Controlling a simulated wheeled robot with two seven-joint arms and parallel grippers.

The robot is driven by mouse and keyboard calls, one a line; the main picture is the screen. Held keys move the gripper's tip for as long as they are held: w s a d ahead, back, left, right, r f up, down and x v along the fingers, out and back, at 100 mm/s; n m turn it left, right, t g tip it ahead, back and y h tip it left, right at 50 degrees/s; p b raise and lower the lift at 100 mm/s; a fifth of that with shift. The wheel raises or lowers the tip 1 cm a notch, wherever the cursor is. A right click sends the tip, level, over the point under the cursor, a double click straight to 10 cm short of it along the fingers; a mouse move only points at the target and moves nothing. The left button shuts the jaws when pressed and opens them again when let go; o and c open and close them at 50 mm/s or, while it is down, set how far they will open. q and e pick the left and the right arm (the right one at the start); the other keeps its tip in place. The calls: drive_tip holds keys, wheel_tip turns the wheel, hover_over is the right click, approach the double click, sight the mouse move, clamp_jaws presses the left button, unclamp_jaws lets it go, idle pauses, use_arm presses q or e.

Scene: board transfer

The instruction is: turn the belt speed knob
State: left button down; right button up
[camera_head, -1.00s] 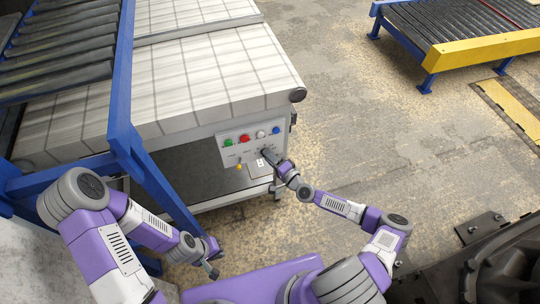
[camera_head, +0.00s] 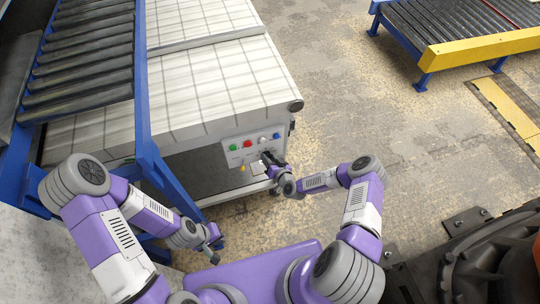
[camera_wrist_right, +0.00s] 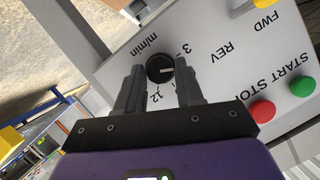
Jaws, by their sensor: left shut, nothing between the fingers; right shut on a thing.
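The belt speed knob (camera_wrist_right: 160,69) is a round black knob with a pale pointer mark, on a light grey control panel (camera_wrist_right: 235,60) marked "m/min" with 3 and 12 at its scale. In the right wrist view my right gripper (camera_wrist_right: 158,78) has one finger on each side of the knob and is shut on it. In the head view the right gripper (camera_head: 268,157) reaches the lower part of the panel (camera_head: 237,157) and hides the knob. My left gripper (camera_head: 215,259) is shut and empty, low at the left, away from the panel.
Green (camera_head: 233,148), red (camera_head: 247,144), white and blue buttons line the panel's top, with a yellow switch (camera_head: 242,169) below. A white-tiled belt (camera_head: 200,85) lies above the panel. A blue-framed roller conveyor (camera_head: 90,60) stands left. Open floor (camera_head: 350,110) lies right.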

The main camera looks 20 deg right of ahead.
drive_tip(key=shift+a+n+h+p, duration=0.2)
drive_tip(key=shift+n+h+p, duration=1.05)
drive_tip(key=shift+n, duration=0.45)
drive_tip(key=o, duration=1)
drive_tip(key=p+v, duration=0.2)
drive_tip(key=v, duration=0.5)
drive_tip(key=shift+s+r, duration=0.15)
drive_tip(key=shift+s, duration=0.1)
drive_tip(key=shift+a, duration=0.15)
